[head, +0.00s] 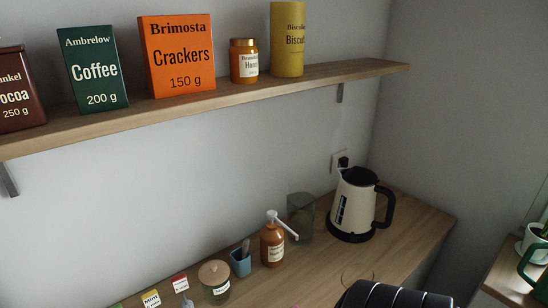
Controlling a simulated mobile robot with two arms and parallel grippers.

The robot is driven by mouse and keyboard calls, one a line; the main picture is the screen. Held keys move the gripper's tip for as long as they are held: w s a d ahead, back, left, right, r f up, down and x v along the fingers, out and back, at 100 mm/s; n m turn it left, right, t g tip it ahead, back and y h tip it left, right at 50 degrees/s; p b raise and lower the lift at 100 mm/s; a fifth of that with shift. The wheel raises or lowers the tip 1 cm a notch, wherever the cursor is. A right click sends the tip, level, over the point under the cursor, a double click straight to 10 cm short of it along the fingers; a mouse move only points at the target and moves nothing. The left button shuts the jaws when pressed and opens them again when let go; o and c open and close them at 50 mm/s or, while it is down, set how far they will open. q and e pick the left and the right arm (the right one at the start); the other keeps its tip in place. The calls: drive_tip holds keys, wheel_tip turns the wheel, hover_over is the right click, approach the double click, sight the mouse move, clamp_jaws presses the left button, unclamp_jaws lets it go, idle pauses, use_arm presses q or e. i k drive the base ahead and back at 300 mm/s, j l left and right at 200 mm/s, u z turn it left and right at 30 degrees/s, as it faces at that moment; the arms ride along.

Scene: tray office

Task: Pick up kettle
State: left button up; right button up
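The kettle (354,205) is cream-coloured with a black lid, a black base and a black handle (386,207) on its right side. A dark level window runs down its left front. It stands upright toward the back right of the wooden counter (410,232), near the wall.
A clear glass vessel (301,217) stands just left of the kettle, with an amber pump bottle (272,244) beyond it. A blue cup (240,262) and lidded jar (215,283) are further left. A shelf (240,95) holding packages runs above. Counter right of the kettle is bare.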

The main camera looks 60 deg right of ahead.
sight(353, 210)
drive_tip(key=k+l+z, duration=0.15)
drive_tip(key=k+z, duration=0.2)
drive_tip(key=k, duration=0.3)
drive_tip(key=i+l+z, duration=0.1)
drive_tip(key=z, duration=0.35)
drive_tip(key=i+l+z, duration=0.1)
drive_tip(key=z, duration=0.35)
drive_tip(key=i+z, duration=0.1)
drive_tip(key=z, duration=0.35)
drive_tip(key=i+z, duration=0.15)
drive_tip(key=z, duration=0.25)
